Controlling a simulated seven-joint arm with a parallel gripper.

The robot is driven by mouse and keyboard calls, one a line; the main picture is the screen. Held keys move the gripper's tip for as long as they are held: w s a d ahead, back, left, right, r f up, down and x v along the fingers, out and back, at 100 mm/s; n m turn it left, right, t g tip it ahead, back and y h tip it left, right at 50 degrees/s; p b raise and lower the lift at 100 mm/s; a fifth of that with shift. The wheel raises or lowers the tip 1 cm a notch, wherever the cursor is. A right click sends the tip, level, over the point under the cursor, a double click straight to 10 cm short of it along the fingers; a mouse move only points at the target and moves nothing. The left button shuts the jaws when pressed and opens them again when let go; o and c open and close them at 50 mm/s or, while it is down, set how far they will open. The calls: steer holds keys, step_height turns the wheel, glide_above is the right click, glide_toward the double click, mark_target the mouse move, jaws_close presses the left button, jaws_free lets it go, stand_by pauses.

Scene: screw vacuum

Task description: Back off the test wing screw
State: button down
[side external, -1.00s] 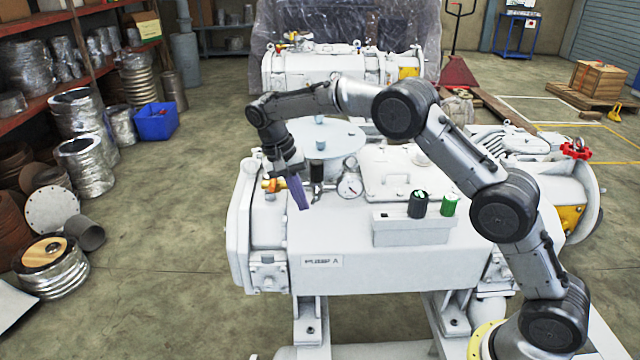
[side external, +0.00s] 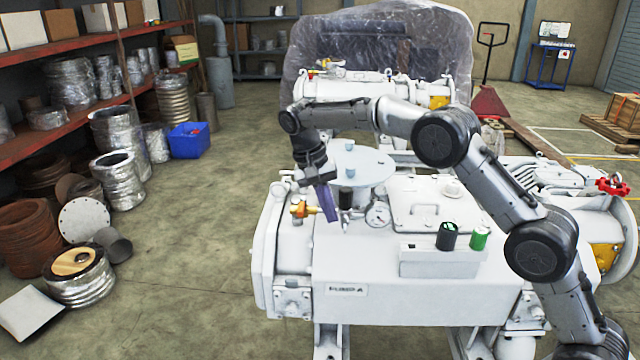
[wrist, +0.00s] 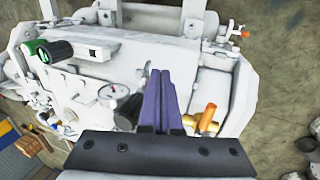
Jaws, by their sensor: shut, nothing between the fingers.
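A brass and orange fitting (side external: 302,209) sits on the left end of the white pump. It also shows in the wrist view (wrist: 207,118), right of my fingers, partly cut by the dark gripper body. I cannot tell for certain whether this is the test wing screw. My gripper (side external: 330,214), with purple fingers, points down just right of the fitting and looks apart from it. In the wrist view its fingers (wrist: 159,82) are together with nothing between them.
A round gauge (side external: 378,215) and a black cylinder (side external: 346,198) stand close by on the pump top (side external: 420,272). A black knob (side external: 447,236) and a green knob (side external: 479,238) sit on a box to the right. Open floor lies left of the pump.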

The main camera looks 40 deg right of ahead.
steer(key=v, duration=0.8)
steer(key=c, duration=1.5)
jaws_free()
steer(key=shift+w+a+r, duration=0.1)
steer(key=shift+r, duration=0.3)
steer(key=shift+o, duration=1.3)
steer(key=shift+a, duration=0.1)
steer(key=shift+o, duration=1.2)
steer(key=s+f+n+h, duration=0.1)
steer(key=s+f+n+g+h, duration=0.1)
steer(key=s+f+n+h, duration=0.1)
steer(key=f+n+h, duration=0.1)
steer(key=shift+s+a+f, duration=0.1)
steer(key=shift+s+a, duration=0.2)
steer(key=shift+a, duration=0.1)
steer(key=n+t+h, duration=0.6)
steer(key=n+t, duration=1)
steer(key=n, duration=1.6)
glide_toward(346, 220)
steer(key=x, duration=1)
steer(key=shift+w+d, duration=0.25)
steer(key=shift+w, duration=0.05)
